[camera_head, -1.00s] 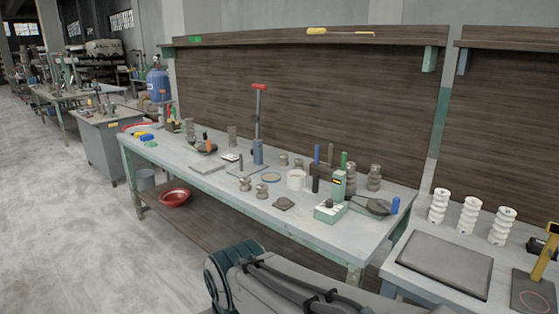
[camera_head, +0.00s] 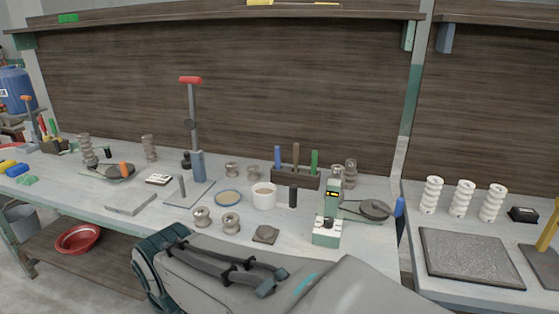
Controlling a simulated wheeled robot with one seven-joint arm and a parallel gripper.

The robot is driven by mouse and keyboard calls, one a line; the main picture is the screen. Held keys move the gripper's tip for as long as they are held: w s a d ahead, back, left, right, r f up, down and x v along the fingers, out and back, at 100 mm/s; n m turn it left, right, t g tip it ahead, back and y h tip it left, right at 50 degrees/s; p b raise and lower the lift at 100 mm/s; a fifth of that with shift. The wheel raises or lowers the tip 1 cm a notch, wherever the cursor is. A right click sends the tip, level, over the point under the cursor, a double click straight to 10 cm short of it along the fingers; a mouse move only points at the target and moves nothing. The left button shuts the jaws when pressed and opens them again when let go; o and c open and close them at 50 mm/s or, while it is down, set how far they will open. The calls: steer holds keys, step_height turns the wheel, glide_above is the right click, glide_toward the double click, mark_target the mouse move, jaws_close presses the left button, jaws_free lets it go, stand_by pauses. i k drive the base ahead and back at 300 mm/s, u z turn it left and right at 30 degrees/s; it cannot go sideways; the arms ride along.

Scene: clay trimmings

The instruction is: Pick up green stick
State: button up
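A green stick (camera_head: 314,162) stands upright at the right end of a dark wooden holder (camera_head: 296,182) on the workbench. A brown stick (camera_head: 295,157) and a blue stick (camera_head: 278,157) stand in the same holder to its left. The green stick's lower end is hidden in or behind the holder. Just right of and in front of it stands a pale green device (camera_head: 328,230) with a small display. My gripper is not in view. A grey and teal part of my own body fills the bottom middle of the picture.
A red bowl (camera_head: 78,238) sits on the lower shelf.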

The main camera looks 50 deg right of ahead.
mark_target(313, 158)
steer(key=z, duration=0.75)
steer(key=i, duration=0.85)
steer(key=z, duration=0.9)
